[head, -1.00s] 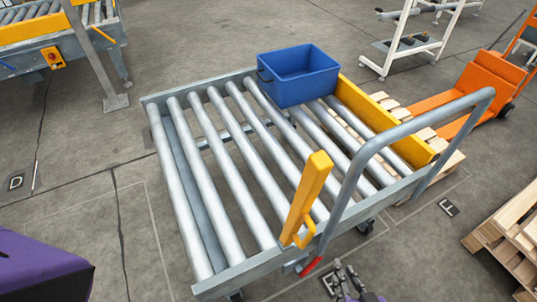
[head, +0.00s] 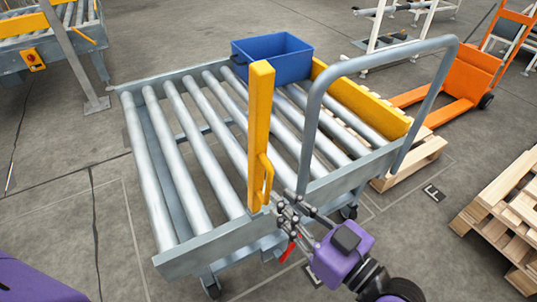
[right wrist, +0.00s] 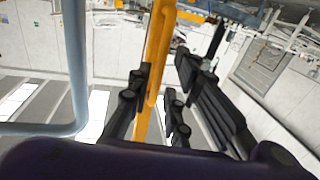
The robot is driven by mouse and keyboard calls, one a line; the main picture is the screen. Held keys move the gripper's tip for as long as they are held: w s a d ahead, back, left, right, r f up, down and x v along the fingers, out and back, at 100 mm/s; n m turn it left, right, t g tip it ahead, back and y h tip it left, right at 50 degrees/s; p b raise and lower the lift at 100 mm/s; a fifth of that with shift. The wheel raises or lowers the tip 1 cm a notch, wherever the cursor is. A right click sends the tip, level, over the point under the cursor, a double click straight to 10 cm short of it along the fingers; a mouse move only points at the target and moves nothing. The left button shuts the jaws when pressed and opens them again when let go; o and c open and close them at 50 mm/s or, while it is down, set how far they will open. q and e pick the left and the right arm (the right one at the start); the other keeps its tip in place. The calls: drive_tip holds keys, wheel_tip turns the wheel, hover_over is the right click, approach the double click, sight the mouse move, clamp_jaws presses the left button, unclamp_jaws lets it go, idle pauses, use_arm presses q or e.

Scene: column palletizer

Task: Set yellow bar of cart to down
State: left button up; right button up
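The cart (head: 205,248) is a grey roller cart with a hoop handle. Its yellow bar (head: 261,120) stands upright at the cart's near edge, with a small yellow grip low on its right side. My right gripper (head: 284,212) is beside the bar's foot, just below that grip. In the right wrist view the fingers of my right gripper (right wrist: 160,105) are apart, with the yellow bar (right wrist: 154,50) showing in the gap between them. I cannot tell whether they touch it. My left gripper is out of view; only part of my purple left arm shows.
The grey hoop handle (head: 312,110) rises just right of the bar; it also shows in the right wrist view (right wrist: 75,65). A blue bin (head: 278,62) sits on the far rollers. A small red lever (head: 289,248) is below the gripper. Wooden pallets (head: 505,215) lie at right.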

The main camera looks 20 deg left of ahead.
sight(270, 190)
drive_tip(key=x, duration=0.6)
drive_tip(key=shift+s+p, duration=0.1)
drive_tip(key=shift+p, duration=0.3)
drive_tip(key=shift+c, duration=0.3)
clamp_jaws()
